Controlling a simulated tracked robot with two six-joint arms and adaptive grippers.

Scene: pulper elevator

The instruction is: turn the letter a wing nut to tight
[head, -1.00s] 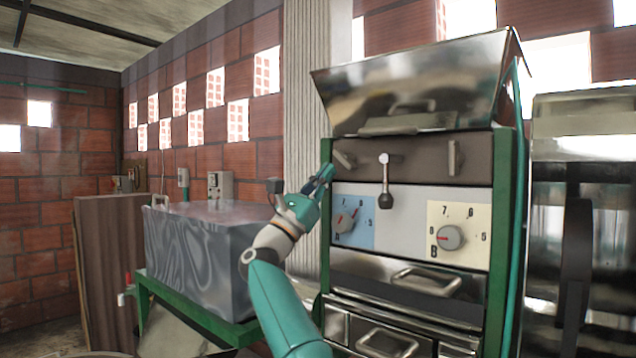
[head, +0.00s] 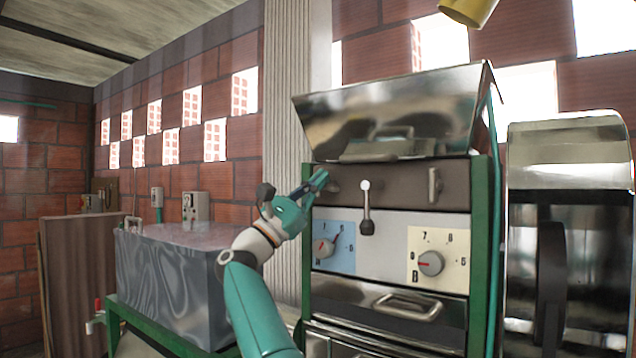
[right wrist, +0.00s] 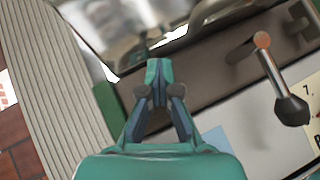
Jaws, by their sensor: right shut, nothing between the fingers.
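The letter A wing nut (head: 335,186) is a small grey piece at the left end of the dark panel strip, above the blue dial plate (head: 333,247). It is partly hidden behind my right gripper (head: 318,179). My right gripper has its fingers together and empty, with the tips just left of the wing nut. I cannot tell whether they touch. In the right wrist view the shut fingertips (right wrist: 155,74) lie over the panel's left edge, and I cannot make out the wing nut there. My left gripper is not in view.
A lever with a dark knob (head: 367,227) sticks out right of the wing nut. A second, upright wing nut (head: 434,186) is farther right, above the dial marked B (head: 431,263). A metal hood (head: 390,112) juts out above. A grey metal box (head: 180,285) stands left.

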